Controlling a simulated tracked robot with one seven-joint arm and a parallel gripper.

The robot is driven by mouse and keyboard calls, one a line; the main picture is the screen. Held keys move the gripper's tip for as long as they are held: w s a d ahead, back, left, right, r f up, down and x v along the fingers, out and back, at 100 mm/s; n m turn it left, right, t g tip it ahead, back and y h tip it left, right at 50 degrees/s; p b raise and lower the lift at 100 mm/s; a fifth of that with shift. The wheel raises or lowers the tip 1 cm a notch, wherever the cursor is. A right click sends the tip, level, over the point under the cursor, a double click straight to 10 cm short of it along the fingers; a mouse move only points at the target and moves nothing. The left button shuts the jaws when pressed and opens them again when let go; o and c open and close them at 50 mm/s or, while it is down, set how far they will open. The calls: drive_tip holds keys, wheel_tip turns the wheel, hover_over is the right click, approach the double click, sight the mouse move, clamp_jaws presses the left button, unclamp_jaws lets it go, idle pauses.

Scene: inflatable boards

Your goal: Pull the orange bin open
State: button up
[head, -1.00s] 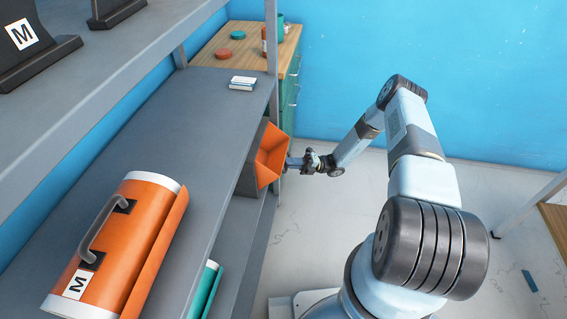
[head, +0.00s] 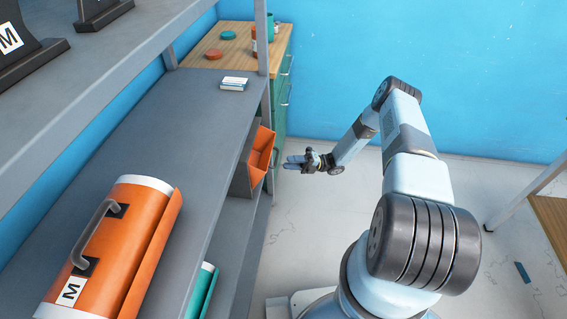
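The orange bin (head: 262,150) is under the edge of the grey shelf, on its right side in the head view. Its orange front is tilted outward past the shelf edge, with the top open, and its grey side shows below the shelf board. My gripper (head: 289,162) is just to the right of the bin's front, with a small gap between them.
An orange case marked M (head: 130,240) lies on the grey shelf (head: 170,140), with a small white box (head: 234,84) farther back. A green drawer cabinet (head: 283,85) stands behind.

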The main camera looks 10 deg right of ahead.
drive_tip(key=v, duration=1)
drive_tip(key=shift+w, duration=0.15)
